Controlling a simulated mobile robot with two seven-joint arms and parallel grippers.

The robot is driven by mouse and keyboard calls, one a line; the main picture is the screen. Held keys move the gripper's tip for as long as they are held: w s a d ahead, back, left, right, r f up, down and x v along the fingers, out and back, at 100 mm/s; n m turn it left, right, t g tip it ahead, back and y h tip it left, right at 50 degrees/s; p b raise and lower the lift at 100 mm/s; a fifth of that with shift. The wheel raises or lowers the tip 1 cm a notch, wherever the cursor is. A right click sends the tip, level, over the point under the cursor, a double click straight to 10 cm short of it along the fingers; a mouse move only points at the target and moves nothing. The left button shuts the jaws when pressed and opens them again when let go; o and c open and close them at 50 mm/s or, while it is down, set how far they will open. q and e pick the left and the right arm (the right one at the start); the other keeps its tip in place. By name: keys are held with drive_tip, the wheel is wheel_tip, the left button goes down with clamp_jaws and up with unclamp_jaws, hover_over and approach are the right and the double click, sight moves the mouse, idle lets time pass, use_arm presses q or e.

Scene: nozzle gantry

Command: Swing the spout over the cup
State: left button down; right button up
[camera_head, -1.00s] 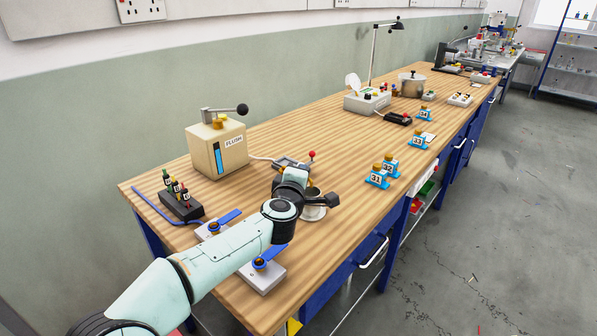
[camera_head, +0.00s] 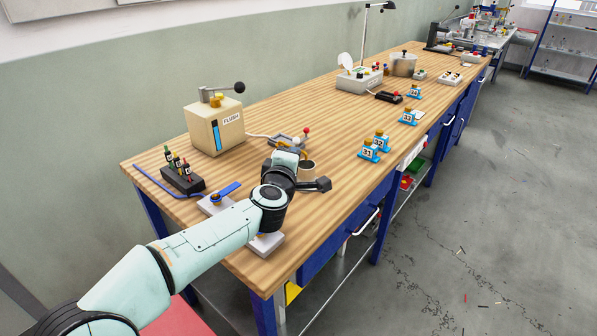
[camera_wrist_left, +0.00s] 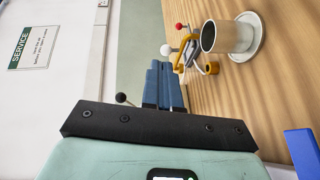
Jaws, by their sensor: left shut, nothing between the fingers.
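A grey metal cup (camera_head: 307,168) stands on the bench just right of my left wrist, its lower part hidden in the head view. In the left wrist view the cup (camera_wrist_left: 230,37) stands on a pale round saucer (camera_wrist_left: 258,36). A curved yellow spout (camera_wrist_left: 210,68) shows beside the cup, apart from its mouth, near a red ball and a white ball. My left gripper (camera_wrist_left: 163,68) has its blue fingers shut and empty, to the left of the spout in its wrist view. The left fingertips are hidden behind the wrist in the head view. My right gripper is out of view.
A beige FLUSH box (camera_head: 205,132) with a black-knobbed lever stands behind. A rack of small bottles (camera_head: 182,180) and a blue-handled plate (camera_head: 216,203) lie left. Blue numbered blocks (camera_head: 369,154) stand right.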

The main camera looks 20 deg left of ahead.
use_arm(q)
drive_tip(key=s+d, duration=0.4)
drive_tip(key=shift+s+r, duration=0.15)
idle(0.4)
